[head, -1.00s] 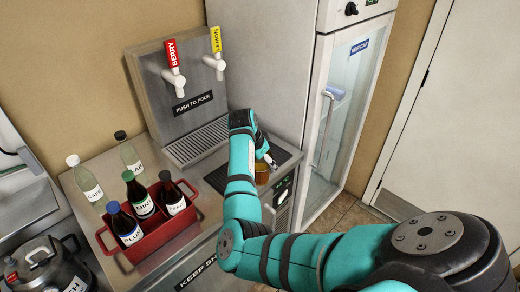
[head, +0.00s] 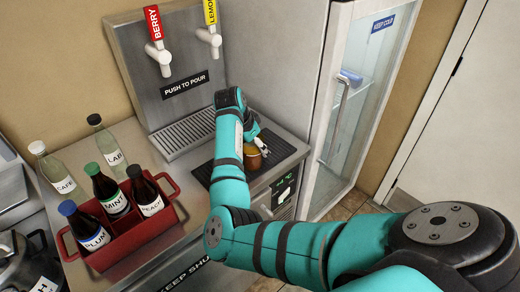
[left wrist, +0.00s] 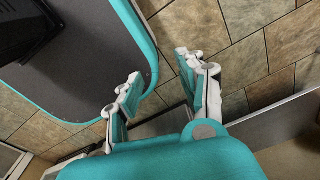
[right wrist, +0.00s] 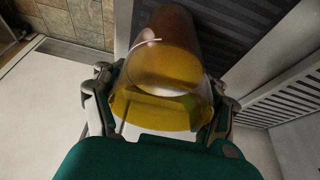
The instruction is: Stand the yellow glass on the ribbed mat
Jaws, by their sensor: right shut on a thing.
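The yellow glass (head: 252,160) is at the dark ribbed mat (head: 279,149) on the counter's right end, partly hidden by my right gripper (head: 254,150). In the right wrist view the glass (right wrist: 165,65) is clear with yellow contents, between the two fingers of my right gripper (right wrist: 165,105), which is shut on it. The ribbed mat (right wrist: 240,25) shows beyond it. I cannot tell whether the glass base touches the mat. My left gripper (left wrist: 162,88) is open and empty above the tiled floor, outside the head view.
A red crate (head: 150,232) with several bottles stands at the counter's front left. Two clear bottles (head: 107,146) stand behind it. The tap dispenser (head: 175,75) and its drip grate (head: 185,133) are left of the mat. A glass-door fridge (head: 350,110) stands to the right.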

